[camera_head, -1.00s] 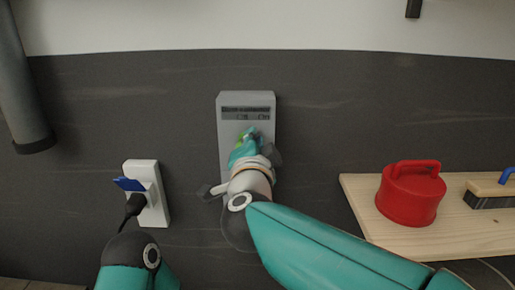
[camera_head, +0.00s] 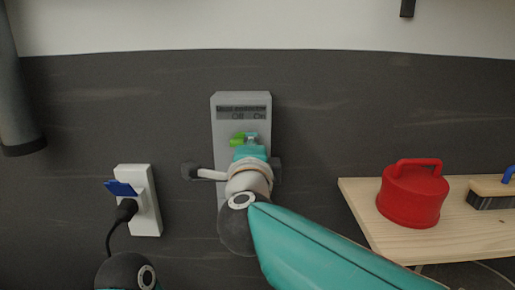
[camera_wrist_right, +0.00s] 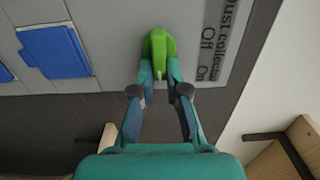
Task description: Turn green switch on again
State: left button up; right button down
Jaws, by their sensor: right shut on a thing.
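The green switch (camera_head: 238,139) sits on a grey wall box (camera_head: 223,172) marked "Dust collector", with "Off" at left and "On" at right. Its visible green part lies under the "Off" side in the head view. My right gripper (camera_head: 251,142) is at the switch. In the wrist view, the fingertips of my right gripper (camera_wrist_right: 160,72) are closed on the near end of the green switch (camera_wrist_right: 157,45); the grip hides that end. My left gripper is out of view; only part of my left arm shows at the bottom left.
A white socket (camera_head: 147,213) with a blue flap (camera_head: 121,188) and a black plug (camera_head: 126,209) is on the wall at left. A red lidded container (camera_head: 412,196) and a brush (camera_head: 490,194) rest on a wooden shelf (camera_head: 370,215) at right. Blue flaps (camera_wrist_right: 58,52) show on the grey box.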

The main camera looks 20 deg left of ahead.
jog(key=shift+w+d+r, duration=0.15)
jog(key=shift+d+r, duration=0.05)
jog(key=shift+d, duration=0.05)
jog(key=c, duration=1.2)
grip_release()
jog(key=shift+w+a+f, duration=0.1)
jog(key=shift+w+f, duration=0.05)
jog(key=shift+f, duration=0.05)
jog(key=v, duration=1.2)
jog(key=shift+f, duration=0.1)
jog(key=shift+w, duration=0.1)
